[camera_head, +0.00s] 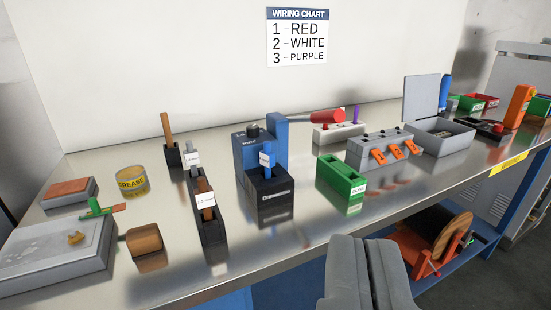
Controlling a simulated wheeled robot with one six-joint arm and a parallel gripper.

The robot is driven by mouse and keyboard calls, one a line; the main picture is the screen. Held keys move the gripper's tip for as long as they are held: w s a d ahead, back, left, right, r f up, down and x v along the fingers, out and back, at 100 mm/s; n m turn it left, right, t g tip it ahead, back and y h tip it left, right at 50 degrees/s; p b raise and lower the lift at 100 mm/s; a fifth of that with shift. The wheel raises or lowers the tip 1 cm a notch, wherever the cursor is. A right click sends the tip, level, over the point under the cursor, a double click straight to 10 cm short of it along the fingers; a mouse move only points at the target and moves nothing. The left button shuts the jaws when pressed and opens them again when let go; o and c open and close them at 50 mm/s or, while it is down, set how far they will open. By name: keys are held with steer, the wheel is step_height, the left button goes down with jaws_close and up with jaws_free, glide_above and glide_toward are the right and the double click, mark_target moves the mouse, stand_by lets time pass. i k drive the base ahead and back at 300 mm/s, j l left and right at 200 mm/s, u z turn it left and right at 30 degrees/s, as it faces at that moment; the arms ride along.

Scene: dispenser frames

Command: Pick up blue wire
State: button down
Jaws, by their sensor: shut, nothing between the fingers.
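I see no thing that is plainly a blue wire. A short blue upright piece (266,157) with a white label stands at the front of a blue and black machine (258,140), in the middle of the bench. Another blue upright piece (445,92) stands far right, behind a grey open box; I cannot tell what it is. My gripper (364,243) is at the bottom of the view, in front of the bench edge. Its grey fingers are shut with nothing between them. It is apart from both blue pieces.
The metal bench (320,225) holds black holders with brown pieces (207,193), a green box (342,178), a grey block with orange levers (380,150), a grey open box (440,138) and a grease tin (132,180). An orange reel stand (425,250) sits below. A wiring chart (299,37) hangs behind.

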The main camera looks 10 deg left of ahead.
mark_target(267, 157)
steer(key=i+l+u, duration=0.15)
steer(key=u, duration=0.25)
steer(key=i+l+u, duration=0.15)
steer(key=u, duration=0.2)
steer(key=i+l+u, duration=0.1)
steer(key=l+u, duration=0.15)
steer(key=u, duration=0.15)
